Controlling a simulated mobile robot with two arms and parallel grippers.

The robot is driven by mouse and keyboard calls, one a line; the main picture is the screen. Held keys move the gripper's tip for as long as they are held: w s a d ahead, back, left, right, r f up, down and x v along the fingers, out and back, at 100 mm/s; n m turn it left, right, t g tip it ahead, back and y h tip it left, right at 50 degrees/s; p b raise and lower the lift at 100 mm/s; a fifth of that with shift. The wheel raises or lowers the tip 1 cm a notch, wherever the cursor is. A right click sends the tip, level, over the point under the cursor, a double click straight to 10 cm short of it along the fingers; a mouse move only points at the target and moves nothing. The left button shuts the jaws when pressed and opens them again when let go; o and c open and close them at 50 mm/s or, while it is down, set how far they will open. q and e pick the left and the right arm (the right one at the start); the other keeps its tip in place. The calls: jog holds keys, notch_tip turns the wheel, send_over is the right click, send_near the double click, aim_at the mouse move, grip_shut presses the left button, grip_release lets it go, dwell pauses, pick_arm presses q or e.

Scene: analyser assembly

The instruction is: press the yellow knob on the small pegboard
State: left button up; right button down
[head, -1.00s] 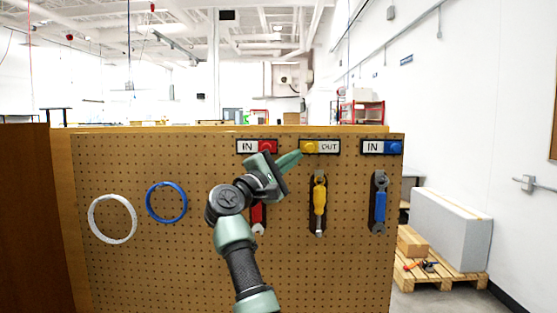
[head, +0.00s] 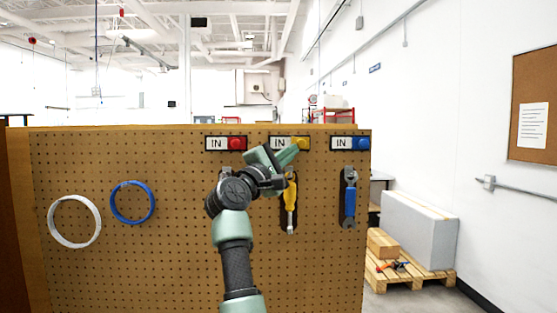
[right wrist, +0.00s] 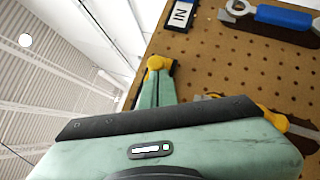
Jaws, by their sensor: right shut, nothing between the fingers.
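The yellow knob (head: 301,143) sits at the right end of its label plate on the upper pegboard (head: 180,260), and the plate reads IN. My right gripper (head: 293,154) is shut and empty, its green fingertips at the lower left of the knob. In the right wrist view the shut fingers (right wrist: 156,85) reach up to the yellow knob (right wrist: 157,62) and seem to touch it; their tips partly hide its lower part. My left gripper is not in view.
A red knob (head: 235,143) and a blue knob (head: 362,143) flank the yellow one, both plates reading IN. A yellow-handled tool (head: 291,196) and a blue wrench (head: 350,195) hang below. White (head: 74,242) and blue (head: 115,219) rings hang at left.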

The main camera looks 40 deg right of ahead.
jog(key=shift+r, duration=0.1)
jog(key=b+v, duration=0.2)
jog(key=v, duration=0.5)
jog(key=shift+a+b, duration=0.3)
jog(key=shift+a, duration=0.05)
jog(key=shift+s, duration=0.1)
